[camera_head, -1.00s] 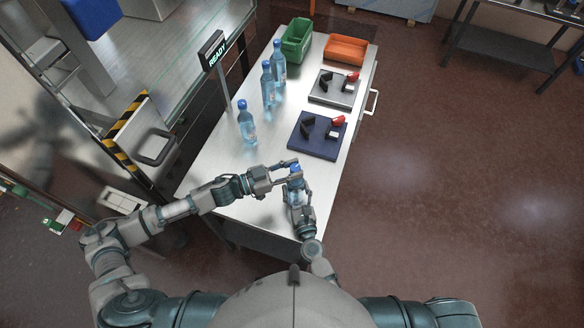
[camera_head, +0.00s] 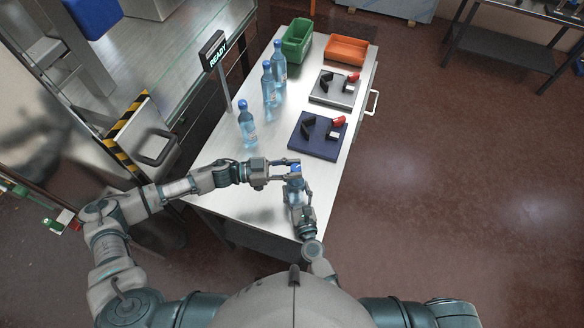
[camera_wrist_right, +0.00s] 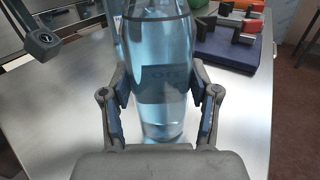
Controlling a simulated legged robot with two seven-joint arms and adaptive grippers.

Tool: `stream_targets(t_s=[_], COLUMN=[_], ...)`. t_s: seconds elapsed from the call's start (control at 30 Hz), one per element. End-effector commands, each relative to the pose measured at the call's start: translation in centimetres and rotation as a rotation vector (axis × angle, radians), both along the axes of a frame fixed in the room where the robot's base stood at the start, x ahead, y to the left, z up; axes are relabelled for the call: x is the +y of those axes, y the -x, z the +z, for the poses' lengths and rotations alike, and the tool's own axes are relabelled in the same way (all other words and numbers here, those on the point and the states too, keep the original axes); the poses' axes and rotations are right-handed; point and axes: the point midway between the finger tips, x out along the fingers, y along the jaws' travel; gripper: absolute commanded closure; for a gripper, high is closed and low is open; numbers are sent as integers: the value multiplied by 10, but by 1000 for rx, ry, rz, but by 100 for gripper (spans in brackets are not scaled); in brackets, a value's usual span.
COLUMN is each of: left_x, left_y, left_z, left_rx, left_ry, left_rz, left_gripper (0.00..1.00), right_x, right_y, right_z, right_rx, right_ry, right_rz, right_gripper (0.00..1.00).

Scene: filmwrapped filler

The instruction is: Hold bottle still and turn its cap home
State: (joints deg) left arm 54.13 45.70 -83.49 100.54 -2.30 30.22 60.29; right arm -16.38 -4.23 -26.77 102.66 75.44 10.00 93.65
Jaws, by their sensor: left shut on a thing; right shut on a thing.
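A clear blue bottle (camera_head: 294,192) stands at the near end of the steel table, and its body fills the middle of the right wrist view (camera_wrist_right: 163,80). My right gripper (camera_head: 296,200) is shut on the bottle body from the near side; its two fingers (camera_wrist_right: 160,95) press both sides in the right wrist view. My left gripper (camera_head: 288,169) reaches in from the left at the bottle's top, shut on the blue cap (camera_head: 295,168). The fingers partly hide the cap, and its thread cannot be seen.
Several other capped bottles (camera_head: 247,125) stand along the table's left side. A navy fixture (camera_head: 318,148) and a grey fixture (camera_head: 333,98) lie beyond on the right. Green (camera_head: 297,40) and orange (camera_head: 346,50) bins stand at the far end. A READY sign (camera_head: 215,52) rises at the left edge.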

Motion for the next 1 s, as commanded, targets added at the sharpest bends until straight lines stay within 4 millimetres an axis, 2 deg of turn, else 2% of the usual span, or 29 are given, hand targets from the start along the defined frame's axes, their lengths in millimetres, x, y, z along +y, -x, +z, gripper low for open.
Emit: stream_targets(t_s=[0.6,1.0], left_x=[-1,-1], left_y=[-1,0], left_z=[-2,-3], left_rx=[-3,-4], left_ry=[-4,-5], left_rz=[-582,-865], left_gripper=[100,100], right_x=[0,-1], right_y=[0,-1], right_z=[-2,-1], right_rx=[3,2], right_ry=[2,1], right_rz=[-1,-4], right_gripper=[82,82])
